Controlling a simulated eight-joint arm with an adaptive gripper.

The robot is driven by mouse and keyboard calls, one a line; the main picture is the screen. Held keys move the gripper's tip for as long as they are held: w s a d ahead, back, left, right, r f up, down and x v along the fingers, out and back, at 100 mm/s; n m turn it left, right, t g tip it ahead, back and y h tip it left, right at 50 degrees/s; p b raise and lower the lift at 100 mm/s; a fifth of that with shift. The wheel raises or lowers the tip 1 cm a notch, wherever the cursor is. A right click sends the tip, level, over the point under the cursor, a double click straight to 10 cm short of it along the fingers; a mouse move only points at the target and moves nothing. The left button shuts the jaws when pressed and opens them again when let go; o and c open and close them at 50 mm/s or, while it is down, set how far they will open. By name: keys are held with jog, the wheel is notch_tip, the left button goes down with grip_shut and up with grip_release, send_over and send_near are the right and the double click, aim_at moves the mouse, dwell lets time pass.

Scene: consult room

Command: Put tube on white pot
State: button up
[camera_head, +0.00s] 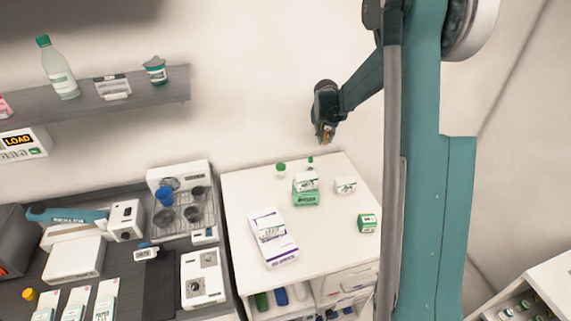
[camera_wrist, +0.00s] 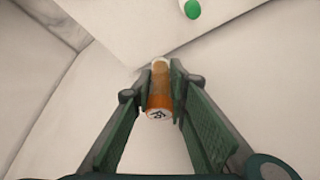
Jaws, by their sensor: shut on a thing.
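My gripper (camera_head: 326,136) is shut on an orange-brown tube (camera_wrist: 159,88), high near the wall and above the back of the white cabinet top. In the wrist view the tube lies lengthwise between the two fingers (camera_wrist: 163,90), with a white end bearing a dark mark. A small pot with a green lid (camera_head: 281,168) stands at the back of the cabinet top; its white body is hard to make out. A green lid (camera_wrist: 192,9) shows at the top of the wrist view. The tube is apart from the pot.
Stacked white-and-green boxes (camera_head: 306,196), a small white box (camera_head: 345,186), a green box (camera_head: 367,223) and a large white-purple box (camera_head: 270,238) rest on the cabinet top (camera_head: 325,240). A small green-topped item (camera_head: 310,162) stands behind the stack. A white-and-green jar (camera_head: 155,71) is on the wall shelf.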

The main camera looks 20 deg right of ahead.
notch_tip(320, 180, up, 5)
send_over(281, 166)
jog(key=shift+p, duration=0.35)
jog(key=shift+f, duration=2.85)
jog(key=shift+f, duration=0.1)
jog(key=shift+f+p, duration=0.3)
jog(key=shift+f, duration=1.7)
jog(key=shift+f, duration=0.15)
